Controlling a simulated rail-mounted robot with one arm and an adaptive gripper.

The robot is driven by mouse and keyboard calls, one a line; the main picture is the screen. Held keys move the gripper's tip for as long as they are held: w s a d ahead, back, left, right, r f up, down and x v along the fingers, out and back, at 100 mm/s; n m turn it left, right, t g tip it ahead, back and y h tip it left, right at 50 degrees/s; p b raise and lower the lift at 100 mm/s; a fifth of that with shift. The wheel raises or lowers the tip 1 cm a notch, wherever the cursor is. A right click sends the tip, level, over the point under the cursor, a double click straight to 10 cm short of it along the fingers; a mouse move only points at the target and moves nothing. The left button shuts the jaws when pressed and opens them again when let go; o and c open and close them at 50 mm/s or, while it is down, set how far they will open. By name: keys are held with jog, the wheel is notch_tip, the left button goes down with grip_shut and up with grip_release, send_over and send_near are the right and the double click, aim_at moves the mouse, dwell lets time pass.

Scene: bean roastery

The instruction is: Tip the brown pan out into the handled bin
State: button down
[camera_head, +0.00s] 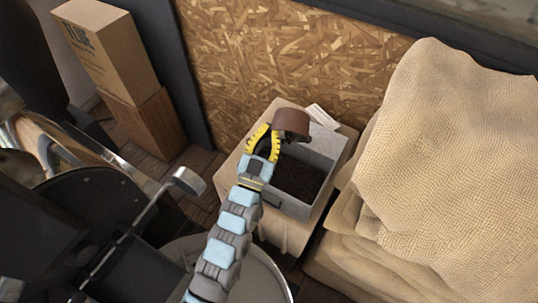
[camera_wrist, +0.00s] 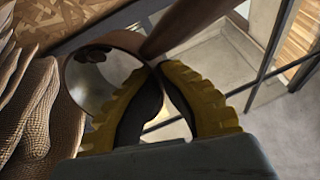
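My gripper (camera_head: 275,134) has yellow fingers, closed on the brown pan (camera_head: 292,121), and holds it above the back part of the grey bin (camera_head: 326,142). The pan looks tilted, with a dark patch at its lower edge that I cannot make out clearly. In the wrist view the brown pan (camera_wrist: 126,40) shows a shiny metallic inside with a small dark patch near its upper rim. The fingertips of my gripper (camera_wrist: 157,68) come together at the pan. The bin holds dark, loose material in its bottom. Its handle is not clear to me.
The bin stands on a pale beige base (camera_head: 287,236) by the chipboard wall (camera_head: 270,50). Stacked burlap sacks (camera_head: 450,130) rise close on the right. A cardboard box (camera_head: 105,50) stands back left, and dark machinery with a metal lever (camera_head: 187,181) is at left.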

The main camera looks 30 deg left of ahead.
jog(key=shift+s+r, duration=0.1)
jog(key=shift+r, duration=0.35)
jog(key=shift+w+f+g+p, duration=0.15)
jog(key=shift+f+g+p, duration=0.2)
jog(key=shift+f+p, duration=0.2)
jog(key=shift+w+f+g+p, duration=0.15)
jog(key=shift+f+g+p, duration=0.25)
jog(key=shift+f, duration=0.25)
jog(key=shift+w+d+f+g+p, duration=0.1)
jog(key=shift+w+f+g+p, duration=0.15)
jog(key=shift+g+p, duration=0.35)
jog(key=f+g, duration=0.1)
jog(key=f, duration=0.1)
jog(key=w+f+g+p, duration=0.1)
jog(key=f, duration=0.1)
jog(key=shift+w+n, duration=0.1)
jog(key=shift+n, duration=0.3)
jog(key=shift+p, duration=0.45)
